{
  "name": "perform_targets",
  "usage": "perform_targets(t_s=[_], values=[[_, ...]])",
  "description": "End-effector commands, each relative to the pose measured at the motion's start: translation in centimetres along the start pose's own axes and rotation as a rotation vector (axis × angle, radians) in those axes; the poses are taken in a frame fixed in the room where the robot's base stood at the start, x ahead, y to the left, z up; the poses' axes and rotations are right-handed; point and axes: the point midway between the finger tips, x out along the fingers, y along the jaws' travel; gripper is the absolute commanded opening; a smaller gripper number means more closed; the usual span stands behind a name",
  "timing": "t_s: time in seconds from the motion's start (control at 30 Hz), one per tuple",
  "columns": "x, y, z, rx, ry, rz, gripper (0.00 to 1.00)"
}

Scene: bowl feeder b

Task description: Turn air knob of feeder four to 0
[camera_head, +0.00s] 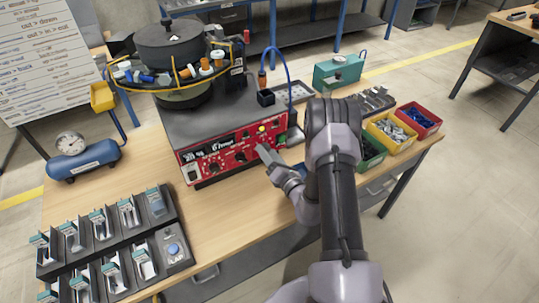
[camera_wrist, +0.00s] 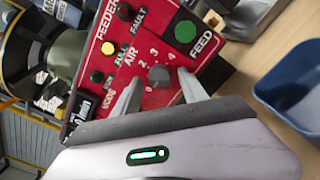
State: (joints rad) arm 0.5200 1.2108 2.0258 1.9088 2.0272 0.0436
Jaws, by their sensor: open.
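The feeder's red control panel (camera_head: 212,163) faces the front of the bench, and it fills much of the wrist view (camera_wrist: 115,65). The grey air knob (camera_wrist: 159,75) sits under the word AIR, inside a printed scale from 0 to 4. I cannot tell which number it points to. My gripper (camera_wrist: 160,79) is open, with one finger on each side of the knob. Whether the fingers touch it is unclear. In the head view my gripper (camera_head: 268,158) is at the panel's right end and hides the knob. The feeder's number is not readable.
A green FEED button (camera_wrist: 185,31) and a yellow light (camera_wrist: 108,48) are close to the knob. A blue bin (camera_wrist: 290,88) stands beside the feeder. A black rack (camera_head: 118,237) stands front left; coloured part bins (camera_head: 392,132) stand right.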

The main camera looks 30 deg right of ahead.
Motion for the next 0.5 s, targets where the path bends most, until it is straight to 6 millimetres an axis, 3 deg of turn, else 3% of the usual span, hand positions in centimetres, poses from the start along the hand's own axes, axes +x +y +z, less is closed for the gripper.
perform_targets(t_s=[0.17, 0.5], values=[[-1.8, -0.1, 0.1, 0.001, 0.001, -0.003, 0.51], [-12.3, -0.1, 0.2, 0.007, -0.003, -0.009, 0.51]])
